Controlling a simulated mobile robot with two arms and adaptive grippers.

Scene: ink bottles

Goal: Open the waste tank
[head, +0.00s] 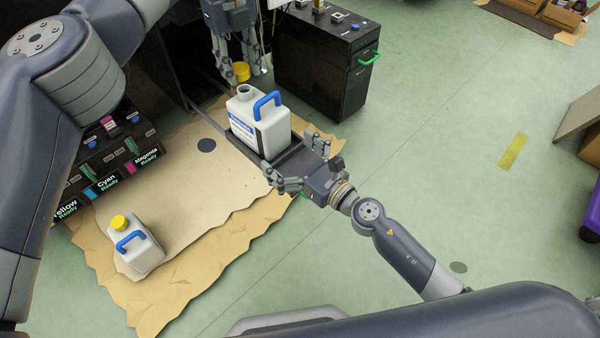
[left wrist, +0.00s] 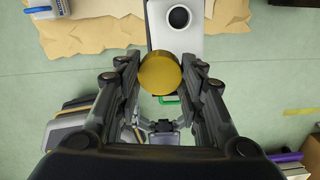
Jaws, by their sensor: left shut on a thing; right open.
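The waste tank (head: 262,128) is a white jug with a blue handle (head: 266,103) and a blue label. It stands upright in a dark tray (head: 296,158). Its round neck (head: 245,91) is uncapped, and the dark opening (left wrist: 178,18) shows in the left wrist view. My left gripper (head: 240,72) is shut on a yellow cap (left wrist: 160,74), held above and apart from the neck. The cap also shows in the head view (head: 241,69). My right gripper (head: 296,165) is open beside the tank's lower right side; whether it touches the tank is unclear.
A second white jug (head: 142,253) with a yellow cap and blue handle stands on brown paper (head: 180,285) at lower left. A black cabinet (head: 318,75) with a green handle stands behind the tank. Labelled ink units (head: 105,183) line the left. Open floor lies to the right.

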